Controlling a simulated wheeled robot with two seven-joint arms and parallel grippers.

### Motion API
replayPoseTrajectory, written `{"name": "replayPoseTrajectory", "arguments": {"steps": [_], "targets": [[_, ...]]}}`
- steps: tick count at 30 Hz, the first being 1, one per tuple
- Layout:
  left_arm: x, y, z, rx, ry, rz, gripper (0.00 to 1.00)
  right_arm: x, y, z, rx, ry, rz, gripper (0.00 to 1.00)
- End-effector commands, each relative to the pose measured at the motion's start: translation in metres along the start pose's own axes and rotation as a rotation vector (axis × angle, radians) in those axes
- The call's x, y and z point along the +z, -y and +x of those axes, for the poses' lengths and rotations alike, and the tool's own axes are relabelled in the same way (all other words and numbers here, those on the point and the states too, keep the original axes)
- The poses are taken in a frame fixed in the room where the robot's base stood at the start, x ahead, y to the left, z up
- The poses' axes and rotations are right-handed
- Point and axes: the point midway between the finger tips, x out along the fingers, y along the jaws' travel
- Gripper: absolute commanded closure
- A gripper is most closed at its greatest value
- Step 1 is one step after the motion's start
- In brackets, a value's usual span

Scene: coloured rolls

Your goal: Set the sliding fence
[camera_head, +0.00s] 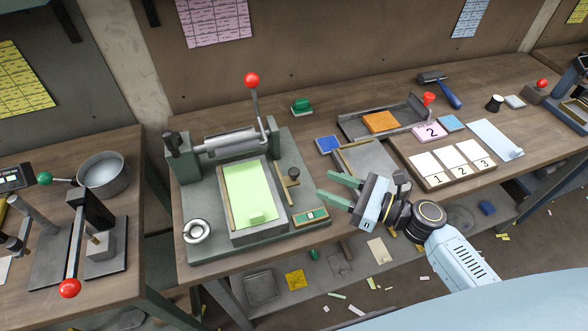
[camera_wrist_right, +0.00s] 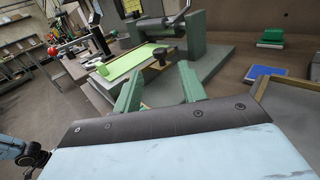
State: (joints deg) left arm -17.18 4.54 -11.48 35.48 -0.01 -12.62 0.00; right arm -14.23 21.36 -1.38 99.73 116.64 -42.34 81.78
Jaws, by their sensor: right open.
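The proofing press (camera_head: 200,180) stands on the bench with a green sheet (camera_head: 250,190) on its bed. A brass fence piece (camera_head: 283,190) with a dark knob (camera_head: 293,173) lies along the right side of the bed. The knob also shows in the right wrist view (camera_wrist_right: 160,53), beyond the fingers. My right gripper (camera_head: 325,187) is open and empty, to the right of the fence and apart from it. Its green fingers point toward the press. In the wrist view the open fingers (camera_wrist_right: 158,80) frame part of the fence. My left gripper is not in view.
A red-knobbed lever (camera_head: 252,82) rises behind the bed. A small green and brass block (camera_head: 310,216) lies just below the fence. A grey board (camera_head: 368,160), a blue pad (camera_head: 328,144) and a numbered card tray (camera_head: 437,178) occupy the bench to the right.

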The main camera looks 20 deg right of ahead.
Motion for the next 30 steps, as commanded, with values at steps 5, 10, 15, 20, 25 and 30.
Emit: {"name": "replayPoseTrajectory", "arguments": {"steps": [5,10,15,20,25,30], "targets": [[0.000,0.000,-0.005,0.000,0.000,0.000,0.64,0.002,0.000,0.041,0.002,0.003,-0.001,0.59],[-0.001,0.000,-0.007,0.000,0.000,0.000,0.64,0.002,0.000,0.072,0.002,0.002,-0.002,0.59],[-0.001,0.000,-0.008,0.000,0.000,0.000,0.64,0.000,-0.001,0.090,0.001,0.000,-0.002,0.59],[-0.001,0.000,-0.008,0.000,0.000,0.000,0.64,0.000,-0.001,0.096,0.001,-0.001,-0.002,0.59],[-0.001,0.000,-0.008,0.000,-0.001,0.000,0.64,0.000,-0.001,0.097,0.001,-0.001,-0.002,0.59],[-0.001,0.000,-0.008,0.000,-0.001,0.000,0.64,0.000,-0.001,0.096,0.001,-0.001,-0.002,0.73]]}}
